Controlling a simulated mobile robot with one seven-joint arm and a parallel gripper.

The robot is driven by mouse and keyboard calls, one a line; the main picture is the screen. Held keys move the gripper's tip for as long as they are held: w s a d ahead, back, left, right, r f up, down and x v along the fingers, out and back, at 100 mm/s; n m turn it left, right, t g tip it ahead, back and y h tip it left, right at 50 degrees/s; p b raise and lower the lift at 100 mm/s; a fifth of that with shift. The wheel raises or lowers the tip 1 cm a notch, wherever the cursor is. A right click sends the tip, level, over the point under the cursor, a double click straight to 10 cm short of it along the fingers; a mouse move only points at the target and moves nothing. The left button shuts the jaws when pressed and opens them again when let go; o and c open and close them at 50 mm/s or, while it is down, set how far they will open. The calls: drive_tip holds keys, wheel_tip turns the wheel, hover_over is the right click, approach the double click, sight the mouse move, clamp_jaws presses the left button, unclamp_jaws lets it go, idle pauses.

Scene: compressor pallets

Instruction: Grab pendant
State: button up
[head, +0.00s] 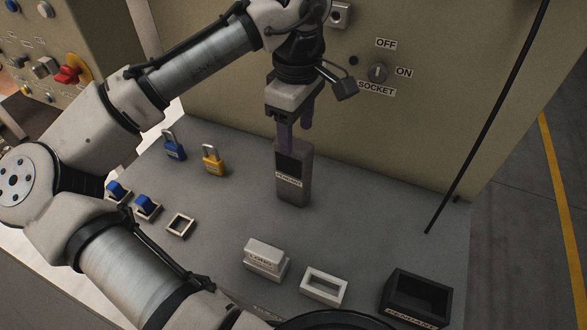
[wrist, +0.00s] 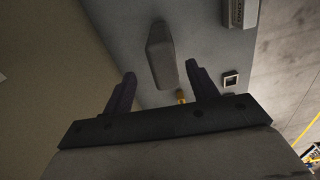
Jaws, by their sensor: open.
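The pendant (head: 293,188) is a dark grey upright block with a label on its front, standing on the grey bench top. My gripper (head: 295,139) is open and points down at the pendant's top end. One finger overlaps the top in the head view; I cannot tell whether it touches. In the wrist view the pendant (wrist: 160,50) appears beyond and between the two spread fingers of my gripper (wrist: 160,72). A black open-topped holder (head: 392,311) with a pendant label stands at the bench's front right.
A blue padlock (head: 174,150) and a yellow padlock (head: 212,163) stand left of the pendant. A labelled light block (head: 265,258) and a white empty frame (head: 324,286) are in front. A panel with a socket switch (head: 377,72) rises behind. A thin black rod (head: 490,115) slants at right.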

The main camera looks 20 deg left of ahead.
sight(293, 173)
wheel_tip(293, 173, down, 6)
drive_tip(key=p, duration=0.1)
drive_tip(key=shift+s+a, duration=0.2)
drive_tip(key=shift+a, duration=0.05)
drive_tip(key=shift+c, duration=0.5)
clamp_jaws()
